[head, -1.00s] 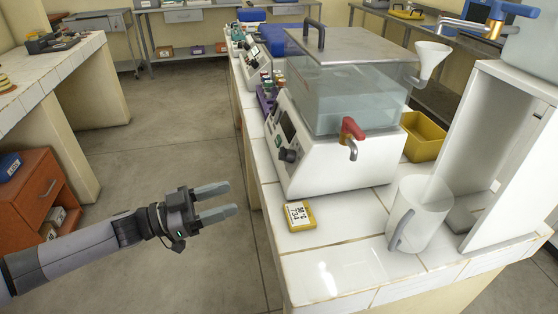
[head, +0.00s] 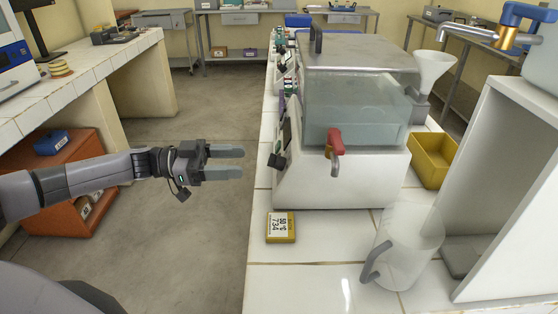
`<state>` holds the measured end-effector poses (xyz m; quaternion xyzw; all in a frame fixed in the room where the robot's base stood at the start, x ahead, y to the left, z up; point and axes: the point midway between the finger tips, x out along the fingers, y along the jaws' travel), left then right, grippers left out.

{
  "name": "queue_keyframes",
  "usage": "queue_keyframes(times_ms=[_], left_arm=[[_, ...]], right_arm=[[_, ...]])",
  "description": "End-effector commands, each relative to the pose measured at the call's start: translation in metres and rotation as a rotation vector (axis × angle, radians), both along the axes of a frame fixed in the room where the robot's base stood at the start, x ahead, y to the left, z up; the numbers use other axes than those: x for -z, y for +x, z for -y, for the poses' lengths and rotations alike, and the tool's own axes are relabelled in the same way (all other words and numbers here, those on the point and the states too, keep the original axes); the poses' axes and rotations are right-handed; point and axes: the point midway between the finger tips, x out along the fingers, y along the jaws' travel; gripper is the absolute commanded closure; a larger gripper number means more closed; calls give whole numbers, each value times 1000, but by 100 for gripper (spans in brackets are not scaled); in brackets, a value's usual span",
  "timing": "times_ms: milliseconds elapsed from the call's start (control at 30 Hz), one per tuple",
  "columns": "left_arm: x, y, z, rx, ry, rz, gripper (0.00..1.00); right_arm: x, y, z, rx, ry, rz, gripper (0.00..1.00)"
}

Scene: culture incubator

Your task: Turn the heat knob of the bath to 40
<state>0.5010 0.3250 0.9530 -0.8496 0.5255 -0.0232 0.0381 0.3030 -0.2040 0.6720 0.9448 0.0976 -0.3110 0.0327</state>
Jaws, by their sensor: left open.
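The bath (head: 345,165) is a white-based unit with a clear water tank and a grey lid, standing on the white tiled bench. A dark knob (head: 275,160) sticks out from its left-facing control panel, which I see nearly edge-on; its setting cannot be read. A red-handled tap (head: 335,145) is on the bath's near side. My left gripper (head: 242,163) is open and empty, left of the bench over the floor. Its fingers point right toward the knob, with a gap between them and it. My right gripper is not in view.
A yellow timer (head: 281,227) lies on the bench in front of the bath. A clear jug (head: 408,250) and a white open-fronted cabinet (head: 510,190) stand at the right. A yellow bin (head: 434,158) is beside the bath.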

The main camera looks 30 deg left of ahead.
Motion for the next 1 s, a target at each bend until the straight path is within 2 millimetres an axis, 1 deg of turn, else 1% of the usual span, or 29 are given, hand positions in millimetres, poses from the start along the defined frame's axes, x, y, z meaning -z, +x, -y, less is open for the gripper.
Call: queue_keyframes(times_ms=[67,167,433,600,733,933,967,1000], left_arm=[[-1,0,0,0,1,0,45],[-2,4,7,1,-1,0,45],[-2,22,44,3,-2,1,45],[-1,30,59,0,0,0,45],[-1,32,63,0,0,0,45],[0,32,63,0,1,0,45],[0,32,63,0,1,0,52],[0,32,63,0,1,0,65]], right_arm=[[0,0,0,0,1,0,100],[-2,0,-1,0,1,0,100],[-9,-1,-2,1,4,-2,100],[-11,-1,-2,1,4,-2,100],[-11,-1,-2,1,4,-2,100],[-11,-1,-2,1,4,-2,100],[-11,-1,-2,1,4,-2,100],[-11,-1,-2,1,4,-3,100]])
